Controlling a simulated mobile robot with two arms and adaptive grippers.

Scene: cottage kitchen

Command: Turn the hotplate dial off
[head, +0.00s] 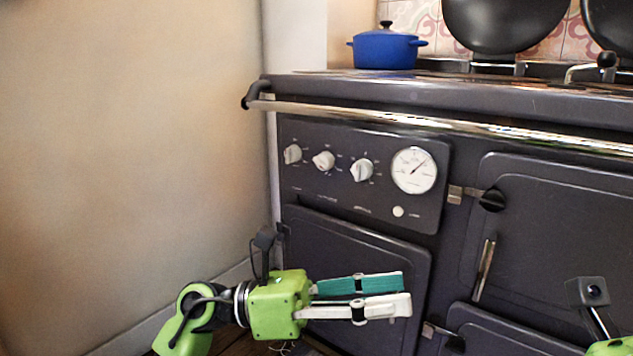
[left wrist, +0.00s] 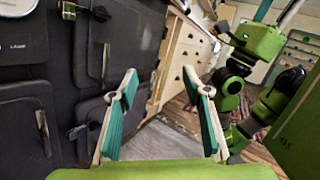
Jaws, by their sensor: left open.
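Three pale dials sit in a row on the dark stove's control panel in the head view: a left dial (head: 292,154), a middle dial (head: 323,160) and a right dial (head: 361,170). The middle one looks turned differently from the others. Their labels are too small to read, so I cannot tell which is the hotplate dial. My left gripper (head: 406,292) is open and empty, below the panel and in front of the lower oven door, touching no dial. Its spread fingers show in the left wrist view (left wrist: 160,80). My right gripper (left wrist: 278,12) is partly visible there; its fingertips are unclear.
A round gauge (head: 414,170) sits right of the dials. A chrome rail (head: 440,124) runs above the panel. A blue pot (head: 386,48) stands on the stove top. A wall (head: 130,150) closes off the left side. Cream drawers (left wrist: 185,55) stand beyond the stove.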

